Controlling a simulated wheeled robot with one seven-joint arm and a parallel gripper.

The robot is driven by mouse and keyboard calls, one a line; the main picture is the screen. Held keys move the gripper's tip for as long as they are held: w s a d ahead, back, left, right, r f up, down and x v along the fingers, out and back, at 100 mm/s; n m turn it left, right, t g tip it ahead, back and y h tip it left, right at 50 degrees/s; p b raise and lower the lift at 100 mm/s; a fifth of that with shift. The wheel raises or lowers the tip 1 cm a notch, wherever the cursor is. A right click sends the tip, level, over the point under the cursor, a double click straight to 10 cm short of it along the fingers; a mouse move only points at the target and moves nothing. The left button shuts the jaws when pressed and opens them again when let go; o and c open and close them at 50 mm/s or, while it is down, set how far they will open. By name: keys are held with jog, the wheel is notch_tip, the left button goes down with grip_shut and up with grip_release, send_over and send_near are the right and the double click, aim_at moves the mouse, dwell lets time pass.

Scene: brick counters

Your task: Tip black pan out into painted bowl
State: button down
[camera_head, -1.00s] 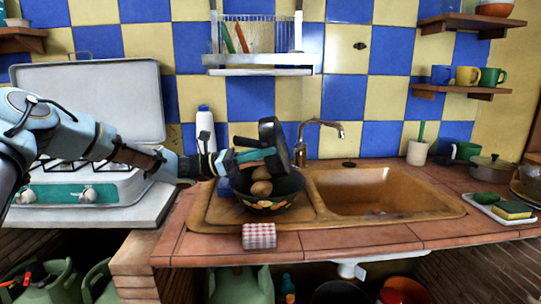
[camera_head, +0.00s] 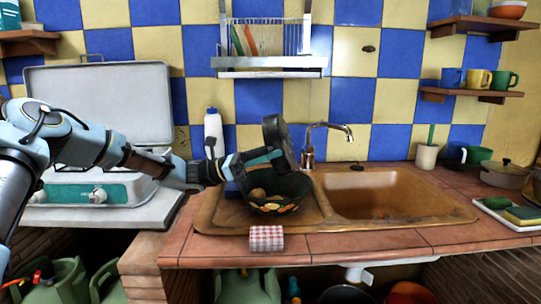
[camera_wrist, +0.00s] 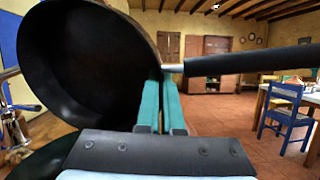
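The black pan (camera_head: 272,134) is tipped steeply on its side above the painted bowl. It also shows in the wrist view (camera_wrist: 85,65), where its visible inside looks empty. My gripper (camera_head: 268,159) is shut on the pan where its handle begins; the teal fingers show in the wrist view (camera_wrist: 160,105). The painted bowl (camera_head: 272,207), dark with orange flowers, stands upright on the left part of the sink unit. Brown, roundish food pieces (camera_head: 258,193) lie in it; the far inside is partly hidden.
The orange sink (camera_head: 380,196) is right of the bowl, with a tap (camera_head: 326,128) behind. A white bottle (camera_head: 213,132) stands behind my gripper. A dish rack (camera_head: 268,66) hangs above.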

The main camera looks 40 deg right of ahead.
jog(key=shift+r, duration=0.1)
jog(key=shift+r+p, duration=0.55)
jog(key=shift+p, duration=0.05)
jog(key=shift+f, duration=0.55)
jog(key=shift+r+p, duration=0.45)
jog(key=shift+r, duration=0.1)
jog(key=shift+f, duration=0.55)
jog(key=shift+r, duration=0.1)
